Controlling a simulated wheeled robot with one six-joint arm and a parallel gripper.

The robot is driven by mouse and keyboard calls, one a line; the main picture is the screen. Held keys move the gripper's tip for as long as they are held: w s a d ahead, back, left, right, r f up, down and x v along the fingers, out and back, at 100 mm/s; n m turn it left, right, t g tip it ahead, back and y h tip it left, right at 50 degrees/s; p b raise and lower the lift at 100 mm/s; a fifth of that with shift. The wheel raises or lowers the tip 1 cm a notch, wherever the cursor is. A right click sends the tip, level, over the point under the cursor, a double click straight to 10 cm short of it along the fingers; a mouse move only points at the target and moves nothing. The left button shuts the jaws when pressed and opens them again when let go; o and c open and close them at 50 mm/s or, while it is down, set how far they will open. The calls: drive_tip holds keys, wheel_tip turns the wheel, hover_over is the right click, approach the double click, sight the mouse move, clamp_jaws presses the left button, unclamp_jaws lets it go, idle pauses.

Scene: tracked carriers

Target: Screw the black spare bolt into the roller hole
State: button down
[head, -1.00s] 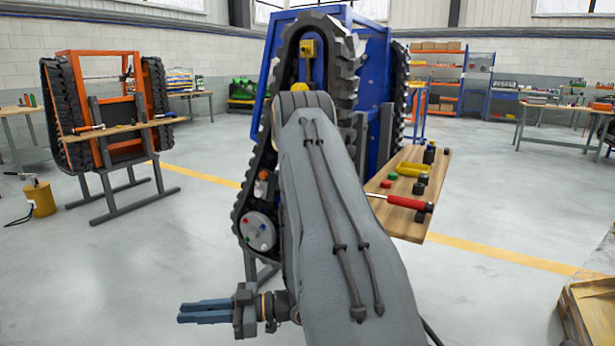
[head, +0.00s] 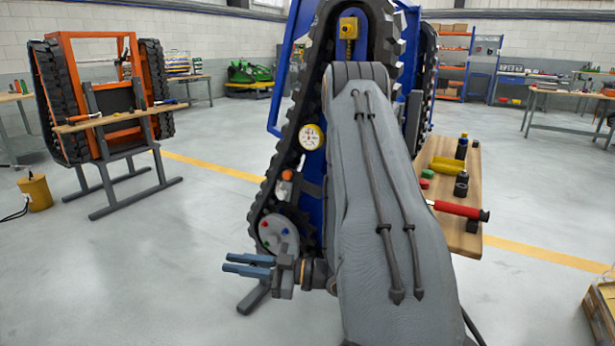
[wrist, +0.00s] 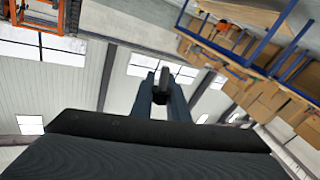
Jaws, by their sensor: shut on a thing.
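My gripper (head: 227,264) shows at lower left in the head view, its two blue-grey fingers pointing left. In the wrist view my gripper (wrist: 163,92) is shut on a small dark thing (wrist: 161,80), which looks like the black bolt. It is too small in the head view to make out. The grey roller disc (head: 278,234) sits low on the near track of the blue carrier, just above and beyond my gripper, apart from it. Small coloured bolt heads show on its face. I cannot tell which dark spot is the empty hole.
A wooden shelf (head: 468,190) on the right holds a red-handled tool (head: 458,209), a yellow tray (head: 446,167) and small parts. A gauge (head: 311,137) is on the carrier. An orange carrier (head: 95,110) and a yellow bucket (head: 35,192) stand left.

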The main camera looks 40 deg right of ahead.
drive_tip(key=s+d+r+n+t+h+p, duration=0.1)
drive_tip(key=d+r+n+t+h, duration=0.2)
drive_tip(key=d+r+n, duration=0.2)
drive_tip(key=s+d+r+n+t+h+p, duration=0.2)
drive_tip(key=d+r+n, duration=0.3)
drive_tip(key=d+r, duration=0.7)
drive_tip(key=d+t+h, duration=0.1)
drive_tip(key=d, duration=0.2)
drive_tip(key=shift+s+d+r+t, duration=0.25)
drive_tip(key=shift+d+t, duration=0.05)
drive_tip(key=shift+d, duration=0.05)
drive_tip(key=shift+w+d+b, duration=0.15)
drive_tip(key=shift+w+d, duration=0.2)
drive_tip(key=shift+d, duration=0.55)
drive_tip(key=shift+w+d+b, duration=0.1)
drive_tip(key=shift+w+d, duration=0.25)
drive_tip(key=shift+d, duration=0.55)
drive_tip(key=shift+w+d+b, duration=0.15)
drive_tip(key=shift+w+d, duration=0.2)
drive_tip(key=shift+d, duration=0.55)
drive_tip(key=shift+w+d+b, duration=0.35)
drive_tip(key=shift+w+d, duration=0.05)
drive_tip(key=shift+d, duration=0.5)
drive_tip(key=shift+w+d+b, duration=0.35)
drive_tip(key=shift+d, duration=0.5)
drive_tip(key=c, duration=1.6)
unclamp_jaws()
drive_tip(key=shift+c, duration=0.2)
drive_tip(key=shift+s+d, duration=0.1)
